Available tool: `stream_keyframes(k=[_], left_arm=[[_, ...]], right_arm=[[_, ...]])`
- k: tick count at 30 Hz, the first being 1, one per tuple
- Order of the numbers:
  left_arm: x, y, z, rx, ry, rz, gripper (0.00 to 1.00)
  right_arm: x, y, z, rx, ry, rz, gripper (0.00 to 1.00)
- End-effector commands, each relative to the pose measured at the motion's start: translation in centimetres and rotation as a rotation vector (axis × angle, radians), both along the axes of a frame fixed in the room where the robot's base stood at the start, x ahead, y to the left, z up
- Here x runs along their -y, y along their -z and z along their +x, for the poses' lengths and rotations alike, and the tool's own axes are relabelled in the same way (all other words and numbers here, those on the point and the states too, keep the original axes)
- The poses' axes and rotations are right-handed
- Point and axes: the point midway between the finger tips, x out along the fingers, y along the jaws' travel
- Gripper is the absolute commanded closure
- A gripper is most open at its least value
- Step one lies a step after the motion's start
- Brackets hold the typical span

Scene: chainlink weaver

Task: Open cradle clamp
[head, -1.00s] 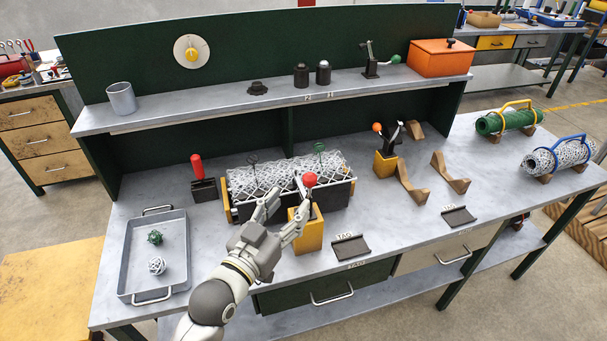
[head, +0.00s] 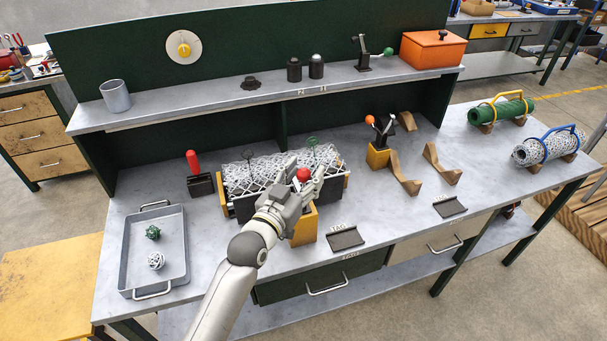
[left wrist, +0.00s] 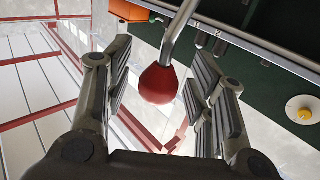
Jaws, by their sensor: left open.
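The cradle (head: 240,208) is a dark trough with yellow ends, and a white chain-link roll (head: 250,176) lies in it. At its front stands a yellow clamp block (head: 303,228) with a lever topped by a red ball knob (head: 304,174). The knob also shows in the left wrist view (left wrist: 158,84), on its metal lever rod (left wrist: 180,32). My left gripper (head: 307,167) is open, with a finger on either side of the knob and gaps between. It hides part of the clamp and lever. My right gripper is not in view.
A red-handled clamp (head: 198,175) stands left of the cradle. A grey tray (head: 184,245) with two small balls is at the left. A second yellow clamp block (head: 378,156) with an orange knob and wooden cradles (head: 403,177) are at the right. A shelf (head: 210,104) runs behind.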

Motion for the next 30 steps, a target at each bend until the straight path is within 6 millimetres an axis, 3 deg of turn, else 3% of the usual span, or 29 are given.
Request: stream_keyframes(k=[2, 14, 23, 30], left_arm=[[0.0, 0.0, 0.0, 0.000, 0.000, 0.000, 0.49], [0.0, 0.0, 0.0, 0.000, 0.000, 0.000, 1.00], [0.0, 0.2, -0.1, 0.008, 0.000, 0.003, 1.00], [0.2, 0.9, -0.6, 0.087, 0.001, 0.028, 1.00]], right_arm=[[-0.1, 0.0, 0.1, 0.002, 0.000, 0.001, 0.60], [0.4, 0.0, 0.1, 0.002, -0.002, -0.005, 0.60], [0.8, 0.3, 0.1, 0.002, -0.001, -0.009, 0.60], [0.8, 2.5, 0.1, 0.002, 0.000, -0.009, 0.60]])
